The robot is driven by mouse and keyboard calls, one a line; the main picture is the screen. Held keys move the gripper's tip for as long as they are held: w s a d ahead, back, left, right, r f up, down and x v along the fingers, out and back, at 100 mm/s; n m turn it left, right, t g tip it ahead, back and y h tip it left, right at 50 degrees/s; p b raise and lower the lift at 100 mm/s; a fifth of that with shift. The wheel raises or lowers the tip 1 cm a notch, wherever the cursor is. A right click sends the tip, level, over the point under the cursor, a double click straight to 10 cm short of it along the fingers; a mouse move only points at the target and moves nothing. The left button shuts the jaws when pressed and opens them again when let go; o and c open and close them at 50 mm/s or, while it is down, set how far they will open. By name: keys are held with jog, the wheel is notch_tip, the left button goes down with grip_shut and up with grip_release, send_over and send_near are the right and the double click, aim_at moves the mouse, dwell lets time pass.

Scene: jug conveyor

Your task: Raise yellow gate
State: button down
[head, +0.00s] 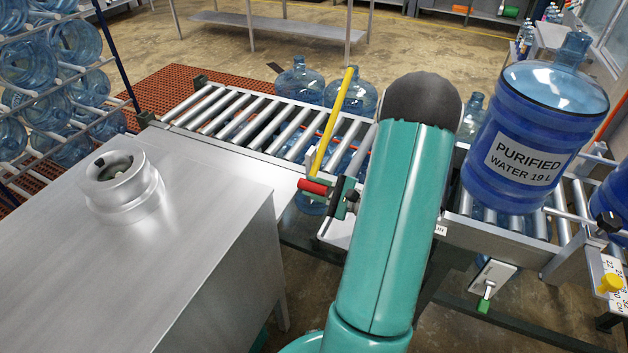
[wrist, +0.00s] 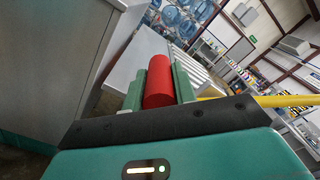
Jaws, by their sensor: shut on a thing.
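The yellow gate bar (head: 334,118) slants up and right in the head view, from beside my gripper to above the rollers. I cannot tell how steeply it is tilted. In the wrist view, part of the yellow bar (wrist: 288,101) shows at the right behind my gripper. A red handle (head: 312,187) is near the bar's lower end. My gripper (head: 322,190) is shut on this red handle (wrist: 158,80), which lies between its two green fingers in the wrist view. The bar's pivot is hidden.
The roller conveyor (head: 225,118) runs past the gate. Blue jugs (head: 299,82) stand behind it, and a large labelled water jug (head: 535,140) stands on the rollers at right. A metal cabinet (head: 190,260) with a silver fitting (head: 122,185) fills the left.

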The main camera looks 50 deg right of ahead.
jog(key=w+d+f+n, duration=0.1)
jog(key=d+f+n, duration=0.2)
jog(key=f+n, duration=0.5)
jog(key=shift+d+f+n, duration=0.3)
jog(key=shift+d+f, duration=0.05)
jog(key=shift+f, duration=0.35)
jog(key=shift+w, duration=0.1)
jog(key=c, duration=1.1)
grip_release()
